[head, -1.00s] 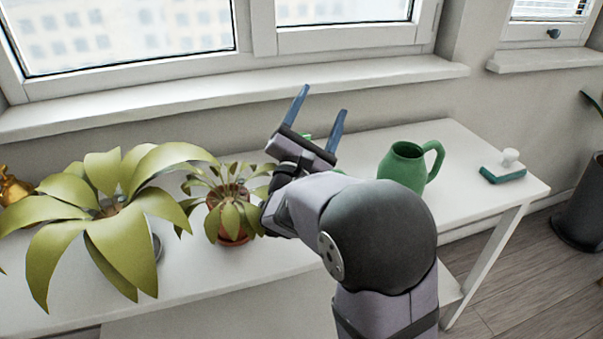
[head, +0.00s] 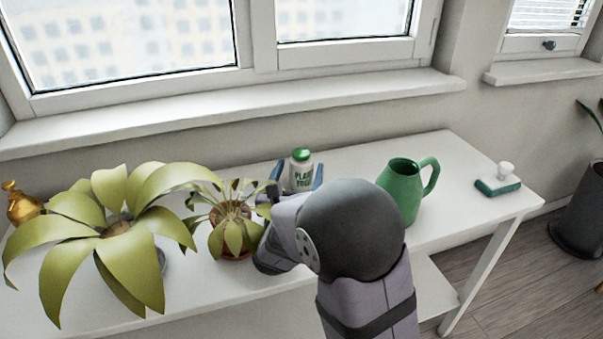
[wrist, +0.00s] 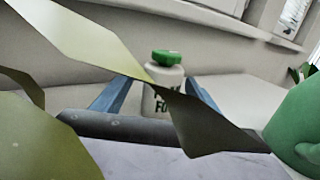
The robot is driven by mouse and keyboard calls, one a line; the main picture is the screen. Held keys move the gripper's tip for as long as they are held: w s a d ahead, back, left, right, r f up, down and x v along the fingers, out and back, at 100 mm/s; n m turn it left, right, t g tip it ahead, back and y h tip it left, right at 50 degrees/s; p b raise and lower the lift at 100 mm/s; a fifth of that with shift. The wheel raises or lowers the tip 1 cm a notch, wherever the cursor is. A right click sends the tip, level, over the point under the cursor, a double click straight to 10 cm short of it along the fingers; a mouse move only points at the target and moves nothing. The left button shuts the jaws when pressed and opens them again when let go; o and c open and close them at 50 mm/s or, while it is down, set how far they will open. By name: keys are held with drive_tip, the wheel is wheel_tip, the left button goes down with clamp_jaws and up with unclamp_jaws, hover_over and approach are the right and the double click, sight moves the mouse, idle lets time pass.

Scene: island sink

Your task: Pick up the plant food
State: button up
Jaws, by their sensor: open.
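My gripper (head: 297,177) is open, with one blue finger on each side of the bottle in the head view. In the wrist view the fingers (wrist: 153,95) flank the bottle's lower part, with gaps on both sides. My arm hides the bottle's base in the head view. Whether the bottle is fully between the fingertips is unclear.
A small potted plant (head: 230,225) stands close left of my gripper; a larger plant (head: 112,235) is further left. A green watering can (head: 402,190) stands to the right. A green brush (head: 498,186) lies at the right end. A gold bottle (head: 22,206) is far left.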

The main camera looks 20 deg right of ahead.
drive_tip(key=shift+x, duration=2.6)
drive_tip(key=shift+s+d, duration=0.1)
drive_tip(key=shift+d, duration=0.05)
drive_tip(key=shift+c, duration=0.2)
drive_tip(key=c, duration=1.2)
drive_tip(key=shift+o, duration=0.2)
drive_tip(key=shift+r, duration=0.2)
wheel_tip(320, 180, up, 28)
drive_tip(key=p, duration=0.6)
drive_tip(key=shift+f+p, duration=0.15)
drive_tip(key=shift+p, duration=0.2)
